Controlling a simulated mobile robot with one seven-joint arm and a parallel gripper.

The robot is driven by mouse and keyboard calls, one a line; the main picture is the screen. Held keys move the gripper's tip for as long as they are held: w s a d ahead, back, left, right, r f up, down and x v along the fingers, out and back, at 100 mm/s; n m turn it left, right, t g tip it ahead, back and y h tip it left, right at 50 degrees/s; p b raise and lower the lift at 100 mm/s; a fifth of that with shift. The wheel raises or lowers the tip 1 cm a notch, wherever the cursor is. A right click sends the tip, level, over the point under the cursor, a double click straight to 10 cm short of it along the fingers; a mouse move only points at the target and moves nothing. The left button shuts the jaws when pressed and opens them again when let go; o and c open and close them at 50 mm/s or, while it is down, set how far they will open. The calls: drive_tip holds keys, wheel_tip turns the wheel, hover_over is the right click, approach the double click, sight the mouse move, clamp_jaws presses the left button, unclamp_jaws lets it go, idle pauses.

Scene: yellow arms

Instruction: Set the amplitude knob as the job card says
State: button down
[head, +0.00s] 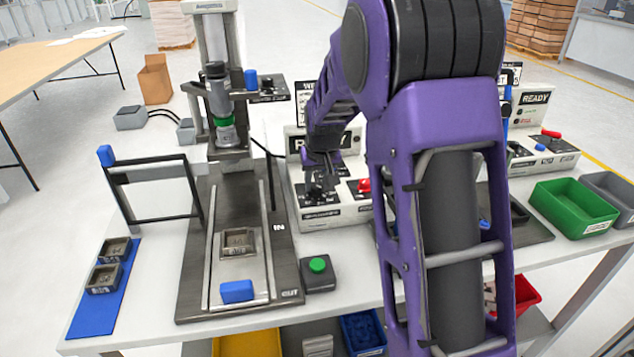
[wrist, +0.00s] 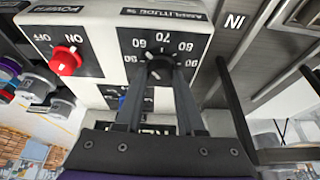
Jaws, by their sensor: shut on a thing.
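The black amplitude knob (wrist: 159,62) sits in a dark dial panel on the white control box (head: 345,213), with numbers around it. My gripper (head: 320,188) is at this panel; in the wrist view its fingers (wrist: 158,78) are shut on the knob, one on each side. The knob's pointer cannot be made out, so I cannot tell its setting. In the head view my gripper hides the knob. A white card (head: 302,108) with a dark heading stands behind the box, partly hidden by my arm and too small to read.
A red power knob (wrist: 66,60) with ON and OFF marks sits beside the dial. The press (head: 217,110) and its base (head: 195,280) stand left of the box. A green button (head: 317,264) is in front. Green (head: 574,208) and grey bins are at right.

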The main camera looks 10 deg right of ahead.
drive_tip(key=shift+a+m, duration=0.1)
drive_tip(key=shift+m, duration=0.3)
drive_tip(key=shift+a+m+h+p, duration=0.1)
drive_tip(key=shift+m+h+p, duration=0.4)
drive_tip(key=shift+m, duration=0.5)
drive_tip(key=shift+m+g+h+p, duration=0.5)
drive_tip(key=shift+m+h, duration=0.4)
drive_tip(key=shift+m, duration=1.6)
drive_tip(key=c, duration=0.5)
unclamp_jaws()
drive_tip(key=shift+r, duration=0.1)
drive_tip(key=p+v, duration=0.1)
drive_tip(key=v, duration=1.6)
drive_tip(key=shift+w+a+r, duration=0.1)
drive_tip(key=shift+w+a, duration=0.05)
drive_tip(key=shift+a, duration=0.05)
